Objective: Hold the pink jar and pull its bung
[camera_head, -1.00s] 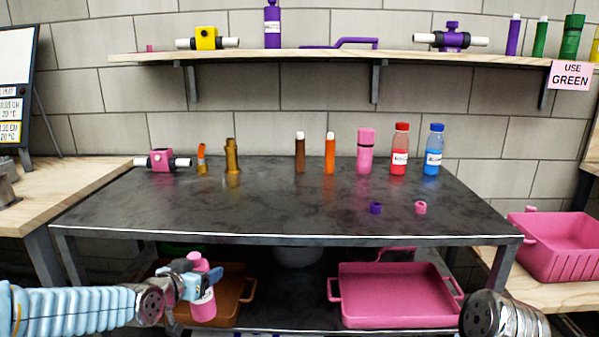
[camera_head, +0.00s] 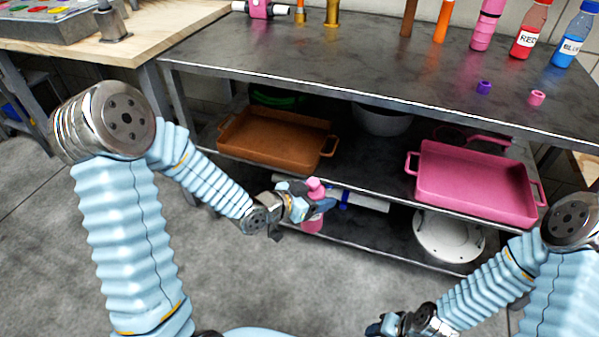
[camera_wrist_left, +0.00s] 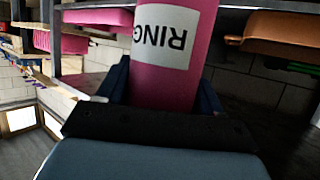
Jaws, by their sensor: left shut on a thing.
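The pink jar (camera_head: 311,225) is held upright in front of the shelf rack, with its rounded pink bung (camera_head: 314,184) showing on top. My left gripper (camera_head: 314,206) is shut around the jar's body, which it partly hides. In the left wrist view the jar (camera_wrist_left: 180,88) fills the space between the dark fingers, and its white label reads "RING" upside down. The bung is not visible there. My right gripper (camera_head: 384,327) is low at the bottom edge, well away from the jar, too small and cut off to judge its jaws.
A brown tray (camera_head: 262,162) and a pink tray (camera_head: 475,208) sit on the rack's shelf. A white round object (camera_head: 447,252) lies below. The dark tabletop (camera_head: 330,70) bears bottles, a purple cap (camera_head: 484,87) and a pink cap (camera_head: 537,97). The floor before the rack is clear.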

